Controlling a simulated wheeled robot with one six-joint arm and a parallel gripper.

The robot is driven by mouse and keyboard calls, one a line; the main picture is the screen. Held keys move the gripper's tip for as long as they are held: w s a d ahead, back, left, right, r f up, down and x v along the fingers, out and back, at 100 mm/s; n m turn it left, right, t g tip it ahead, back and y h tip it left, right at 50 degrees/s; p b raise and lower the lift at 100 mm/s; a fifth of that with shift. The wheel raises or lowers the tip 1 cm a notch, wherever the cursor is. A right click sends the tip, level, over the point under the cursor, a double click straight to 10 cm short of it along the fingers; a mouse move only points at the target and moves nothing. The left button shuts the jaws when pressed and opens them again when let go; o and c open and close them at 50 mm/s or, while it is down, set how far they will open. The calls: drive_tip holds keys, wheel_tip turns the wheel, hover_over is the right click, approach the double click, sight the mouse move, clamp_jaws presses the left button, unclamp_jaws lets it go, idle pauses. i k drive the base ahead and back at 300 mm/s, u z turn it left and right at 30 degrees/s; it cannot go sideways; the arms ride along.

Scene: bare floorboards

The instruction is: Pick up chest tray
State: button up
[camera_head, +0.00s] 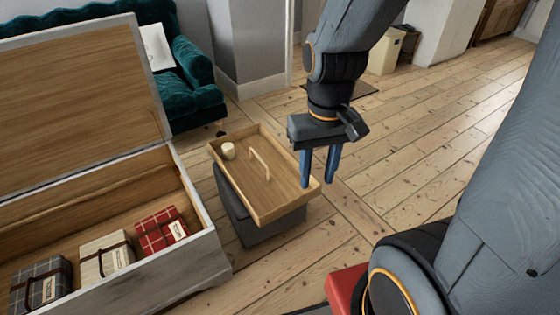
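The chest tray (240,187) is a shallow light-wood tray with raised rims and an arched handle (261,163) in its middle. It rests on a dark grey block (232,213) right of the open chest. A small cream cylinder (228,150) sits in the tray's far left part. My gripper (319,184) points down with its two blue fingers apart and nothing visible between them. It appears at the tray's right end, with the left finger overlapping the rim in the picture. I cannot tell whether it touches the rim.
The open wooden chest (204,246) stands at the left, its lid (72,95) raised, with several wrapped packages (105,255) inside. A teal sofa (196,84) stands behind. A red object (343,288) shows at the bottom, partly behind my arm. Floorboards (440,125) to the right are clear.

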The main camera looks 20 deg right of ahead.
sight(265, 176)
drive_tip(key=z, duration=0.2)
drive_tip(key=i, duration=0.9)
drive_tip(key=u, duration=0.4)
